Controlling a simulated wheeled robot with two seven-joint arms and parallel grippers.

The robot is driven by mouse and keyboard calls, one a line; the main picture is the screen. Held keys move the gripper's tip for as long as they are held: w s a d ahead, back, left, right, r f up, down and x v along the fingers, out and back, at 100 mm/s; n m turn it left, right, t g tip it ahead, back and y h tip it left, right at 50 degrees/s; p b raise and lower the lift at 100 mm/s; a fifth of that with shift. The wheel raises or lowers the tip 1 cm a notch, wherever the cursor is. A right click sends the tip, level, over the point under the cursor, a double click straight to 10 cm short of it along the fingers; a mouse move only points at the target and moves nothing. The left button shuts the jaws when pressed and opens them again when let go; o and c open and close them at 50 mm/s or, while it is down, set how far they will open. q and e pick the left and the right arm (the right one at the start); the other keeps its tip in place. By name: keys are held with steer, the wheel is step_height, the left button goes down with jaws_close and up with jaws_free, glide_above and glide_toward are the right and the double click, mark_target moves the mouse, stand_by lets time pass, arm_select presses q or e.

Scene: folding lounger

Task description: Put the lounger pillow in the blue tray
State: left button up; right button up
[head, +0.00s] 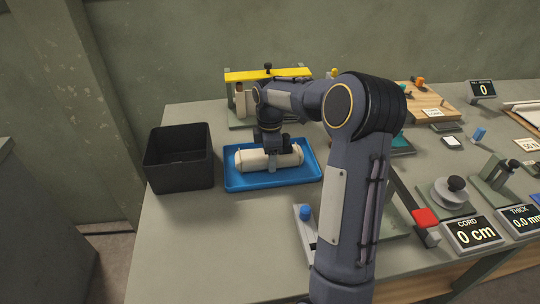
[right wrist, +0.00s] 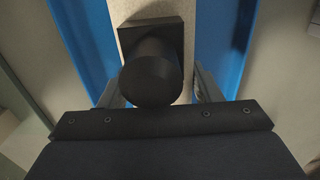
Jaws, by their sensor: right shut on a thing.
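The lounger pillow (head: 250,160), a cream roll with rounded ends, lies lengthwise inside the blue tray (head: 240,185). My right gripper (head: 272,166) comes down over the pillow's middle and is shut on it. In the right wrist view, the cream pillow (right wrist: 145,10) runs between the two fingers, with the blue tray (right wrist: 85,30) on both sides. A dark block with a round knob hides the fingertips there. Whether the pillow rests fully on the tray floor is hard to tell. My left gripper is not in view.
A black open bin (head: 180,183) stands left of the tray. A fixture with a yellow bar (head: 250,75) stands behind it. A small stand with a blue knob (head: 305,212) is in front. Gauges and displays, including the CORD display (head: 473,234), fill the right side. The front left table is clear.

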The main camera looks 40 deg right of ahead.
steer(key=shift+f, duration=0.1)
steer(key=o, duration=1)
steer(key=shift+o, duration=0.2)
